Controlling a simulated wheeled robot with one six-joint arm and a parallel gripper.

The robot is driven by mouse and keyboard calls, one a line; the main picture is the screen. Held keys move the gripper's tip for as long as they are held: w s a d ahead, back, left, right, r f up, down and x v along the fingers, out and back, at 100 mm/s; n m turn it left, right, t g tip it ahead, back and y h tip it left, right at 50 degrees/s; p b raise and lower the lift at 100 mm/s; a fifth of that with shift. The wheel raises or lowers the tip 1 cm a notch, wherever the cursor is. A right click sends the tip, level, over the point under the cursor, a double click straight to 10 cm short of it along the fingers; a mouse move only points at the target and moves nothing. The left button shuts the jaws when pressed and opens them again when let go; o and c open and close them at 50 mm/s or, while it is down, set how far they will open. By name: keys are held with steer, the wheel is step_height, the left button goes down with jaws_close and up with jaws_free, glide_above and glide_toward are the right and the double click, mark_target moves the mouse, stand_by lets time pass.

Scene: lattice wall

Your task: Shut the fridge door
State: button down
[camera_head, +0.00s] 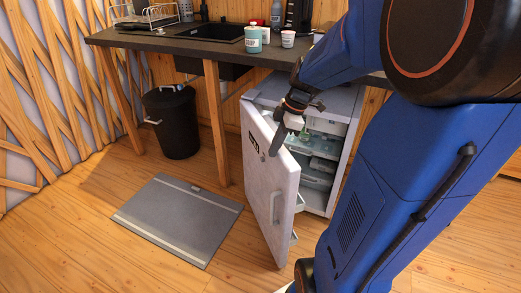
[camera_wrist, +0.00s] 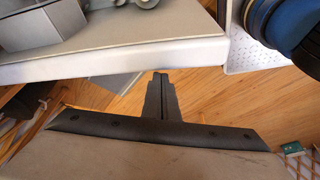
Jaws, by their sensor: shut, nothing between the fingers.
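The small white fridge (camera_head: 342,170) stands under the counter. Its door (camera_head: 262,172) stands wide open, swung out toward the front, and the lit shelves inside show. The door has a vertical handle (camera_head: 274,207) on its outer face. My gripper (camera_head: 275,148) is shut and empty, pointing down at the upper part of the door, by its top edge. I cannot tell whether it touches the door. In the wrist view my closed fingers (camera_wrist: 160,82) show over the wood floor, below a pale slab edge that I cannot identify for sure.
The dark counter (camera_head: 150,42) with a sink runs above the fridge, with cups (camera_head: 254,40) on it. A wooden leg (camera_head: 216,120), a black bin (camera_head: 174,125) and a grey mat (camera_head: 180,218) lie left of the door. The floor in front of the mat is clear.

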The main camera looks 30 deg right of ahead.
steer(key=w+d+n, duration=0.1)
steer(key=d, duration=2)
steer(key=shift+d, duration=0.3)
steer(key=shift+w+a, duration=0.1)
steer(key=shift+a, duration=0.05)
